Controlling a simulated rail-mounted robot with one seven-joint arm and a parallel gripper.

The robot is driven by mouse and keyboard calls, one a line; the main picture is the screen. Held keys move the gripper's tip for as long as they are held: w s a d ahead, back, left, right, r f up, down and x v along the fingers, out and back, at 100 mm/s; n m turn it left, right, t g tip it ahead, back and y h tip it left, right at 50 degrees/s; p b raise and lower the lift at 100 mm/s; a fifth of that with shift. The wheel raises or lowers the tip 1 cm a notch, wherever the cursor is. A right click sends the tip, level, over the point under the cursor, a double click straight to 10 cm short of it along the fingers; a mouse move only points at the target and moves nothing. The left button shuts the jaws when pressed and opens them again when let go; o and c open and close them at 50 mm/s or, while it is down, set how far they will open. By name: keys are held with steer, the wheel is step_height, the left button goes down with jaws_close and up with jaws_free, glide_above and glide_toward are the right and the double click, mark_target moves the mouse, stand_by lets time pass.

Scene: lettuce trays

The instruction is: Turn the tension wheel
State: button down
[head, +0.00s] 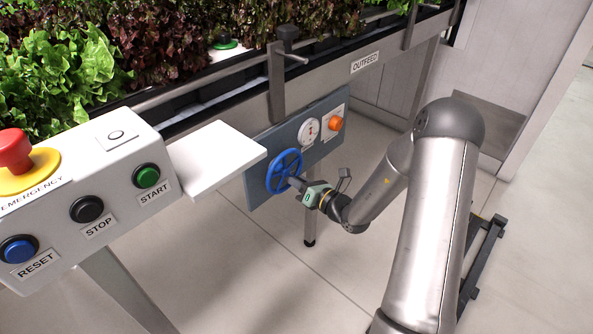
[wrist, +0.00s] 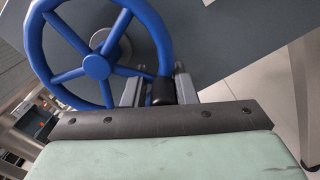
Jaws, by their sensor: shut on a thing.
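The blue tension wheel (head: 284,171) is mounted on a grey-blue panel (head: 256,186) under the conveyor's side. My gripper (head: 298,183) reaches the wheel from the right. In the wrist view its two grey fingers (wrist: 158,90) stand on either side of the black knob, shut on it. The knob's far end is hidden.
A dial gauge (head: 309,131) and an orange knob (head: 335,124) sit right of the wheel on the panel. A white shelf (head: 215,157) and a control box (head: 122,161) with buttons stand to the left. Lettuce trays run above. The floor below is open around a metal leg (head: 310,226).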

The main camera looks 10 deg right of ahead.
steer(key=shift+s+a+f+m+p, duration=0.25)
steer(key=shift+s+f+m+p, duration=0.15)
steer(key=shift+m+p, duration=0.4)
steer(key=shift+s+a+f+m+p, duration=0.25)
steer(key=shift+f+m+p, duration=0.2)
steer(key=shift+m+p, duration=0.35)
steer(key=c, duration=1.3)
jaws_free()
steer(key=shift+r, duration=0.1)
steer(key=shift+w+r, duration=0.15)
steer(key=p+v, duration=0.2)
steer(key=v, duration=1.5)
steer(key=shift+d, duration=0.1)
